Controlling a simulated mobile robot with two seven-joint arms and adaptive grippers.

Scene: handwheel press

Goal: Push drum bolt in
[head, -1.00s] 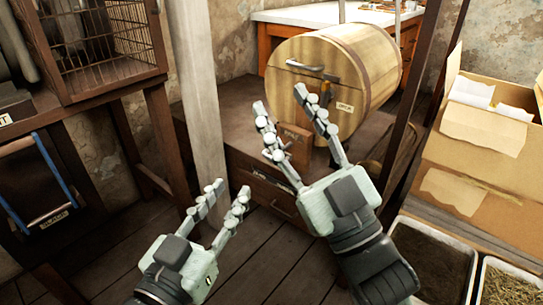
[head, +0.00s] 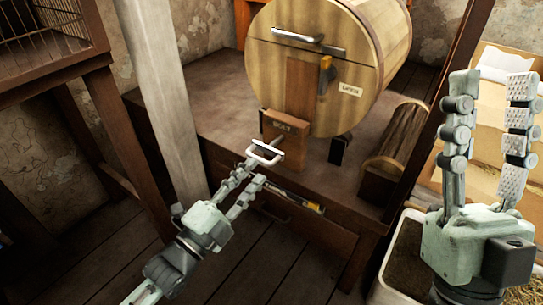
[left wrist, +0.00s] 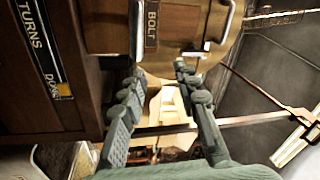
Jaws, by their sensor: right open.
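The wooden drum (head: 365,70) lies on its side on a brown cabinet, its round front facing me. A small wooden block (head: 285,122) marked BOLT stands before it; the sign also shows in the left wrist view (left wrist: 152,22). The drum bolt (head: 265,152) sticks out of this block towards me, ending in a light metal loop handle. My left gripper (head: 252,178) is open, its fingertips just below and in front of that handle; contact cannot be told. In the left wrist view the fingers (left wrist: 160,72) are apart with nothing between them. My right gripper (head: 488,85) is open and empty at the right.
A wooden post (head: 160,85) stands left of the cabinet. The cabinet drawer has a yellow-black label (head: 290,193) under the bolt. A log-like roll (head: 398,135) lies right of the drum. A cardboard box (head: 490,130) and a tray stand behind my right gripper.

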